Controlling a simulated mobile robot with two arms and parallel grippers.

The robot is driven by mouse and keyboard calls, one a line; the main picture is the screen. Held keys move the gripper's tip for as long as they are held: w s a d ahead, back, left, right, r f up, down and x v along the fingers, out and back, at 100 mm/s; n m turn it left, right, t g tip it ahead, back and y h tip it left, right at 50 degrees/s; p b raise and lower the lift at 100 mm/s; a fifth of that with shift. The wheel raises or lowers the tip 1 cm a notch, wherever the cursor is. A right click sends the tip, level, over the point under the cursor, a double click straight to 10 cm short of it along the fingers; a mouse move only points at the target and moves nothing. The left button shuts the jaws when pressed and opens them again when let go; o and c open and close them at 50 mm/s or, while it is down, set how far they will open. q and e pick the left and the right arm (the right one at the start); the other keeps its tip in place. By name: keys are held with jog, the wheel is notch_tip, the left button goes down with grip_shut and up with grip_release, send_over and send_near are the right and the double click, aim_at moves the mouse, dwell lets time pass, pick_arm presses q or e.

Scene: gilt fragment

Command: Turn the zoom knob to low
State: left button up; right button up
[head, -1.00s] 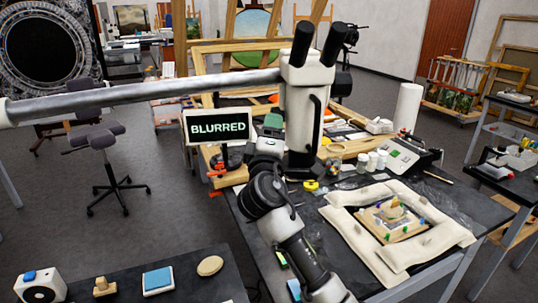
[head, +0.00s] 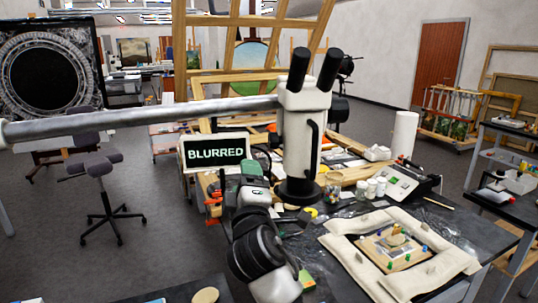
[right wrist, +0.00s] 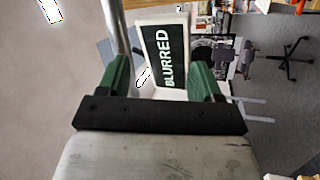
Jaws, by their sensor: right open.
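My right gripper (head: 252,170) is left of the microscope body and in front of the screen reading BLURRED (head: 216,151). In the right wrist view its green fingers (right wrist: 160,78) are apart with nothing held between them; the BLURRED screen (right wrist: 166,55) shows beyond them, turned sideways, with the boom beside it. My left gripper is not in view.
A padded frame with a gilt fragment (head: 392,250) lies at the bench's right front. Small jars (head: 372,187), a control box (head: 402,185) and a paper roll (head: 404,135) stand right of the microscope. A stool (head: 100,170) stands on open floor at left.

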aim_at(270, 145)
jog(key=s+a+r+n+g+y, duration=0.1)
jog(key=s+a+r+g+y, duration=0.15)
jog(key=a+y, duration=0.65)
jog(key=s+d+r+m+t+y, duration=0.35)
jog(key=r+m+y, duration=0.2)
jog(key=m, duration=0.25)
jog(key=w+d+f+m+h, duration=0.4)
jog(key=m+h, duration=0.5)
jog(key=m, duration=0.5)
jog(key=w+d+f+m+h, duration=0.3)
jog(key=d+m+h, duration=0.3)
jog(key=m+h, duration=0.6)
jog(key=w+r, duration=0.1)
jog(key=w, duration=0.2)
jog(key=w+d+r+m+y+p, duration=0.1)
jog(key=w, duration=0.2)
jog(key=w+r+m+y+p, duration=0.1)
jog(key=w, duration=0.3)
jog(key=shift+d+r, duration=0.2)
jog(key=shift+r, duration=0.1)
jog(key=shift+c, duration=0.4)
